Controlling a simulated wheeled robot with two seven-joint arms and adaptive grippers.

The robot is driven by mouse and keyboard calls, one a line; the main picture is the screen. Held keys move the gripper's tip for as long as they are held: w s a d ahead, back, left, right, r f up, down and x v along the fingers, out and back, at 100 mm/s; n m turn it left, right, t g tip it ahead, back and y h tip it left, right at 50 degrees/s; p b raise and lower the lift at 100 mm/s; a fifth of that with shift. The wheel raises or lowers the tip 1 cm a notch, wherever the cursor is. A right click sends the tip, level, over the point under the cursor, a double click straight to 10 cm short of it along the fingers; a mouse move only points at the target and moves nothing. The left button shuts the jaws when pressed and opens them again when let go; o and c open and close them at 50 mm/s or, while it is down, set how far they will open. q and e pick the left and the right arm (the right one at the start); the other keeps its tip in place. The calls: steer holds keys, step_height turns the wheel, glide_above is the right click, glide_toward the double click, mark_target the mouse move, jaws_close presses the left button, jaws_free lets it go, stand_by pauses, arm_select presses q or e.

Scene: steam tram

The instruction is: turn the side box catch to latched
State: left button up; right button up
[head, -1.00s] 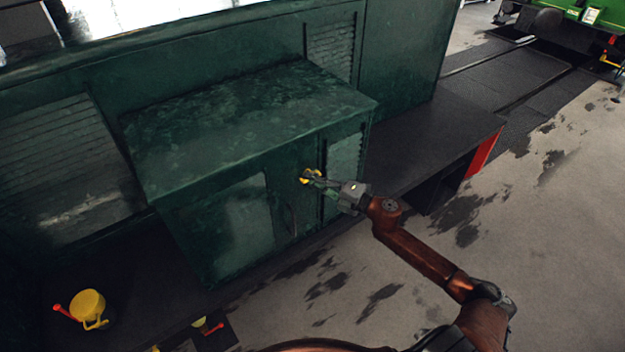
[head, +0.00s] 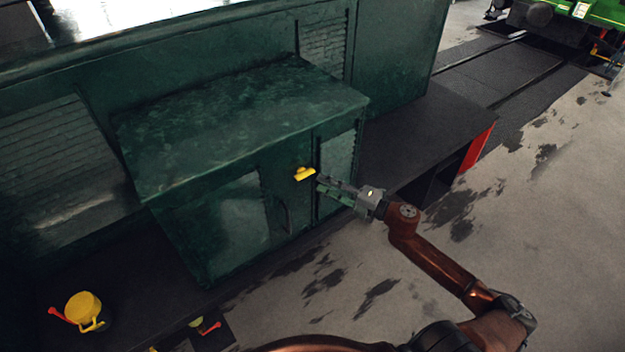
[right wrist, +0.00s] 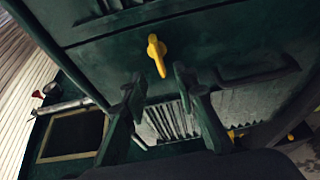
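The side box (head: 240,135) is a dark green metal box with a flat top, fixed against the green tram wall. Its yellow catch (head: 304,174) sits on the front face near the right, and its handle lies close to horizontal in the head view. The catch also shows in the right wrist view (right wrist: 157,54), ahead of the fingers. My right gripper (head: 322,185) is just right of the catch, apart from it, with nothing between its fingers. In the right wrist view its two fingers (right wrist: 158,92) stand apart. My left gripper is not in view.
A yellow can-like object (head: 84,308) with a red handle stands on the dark ledge at lower left. A dark handle (head: 284,215) is on the box front below the catch. A dark step with a red end (head: 476,148) extends to the right.

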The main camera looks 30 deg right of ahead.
steer(key=v, duration=0.5)
stand_by(0.4)
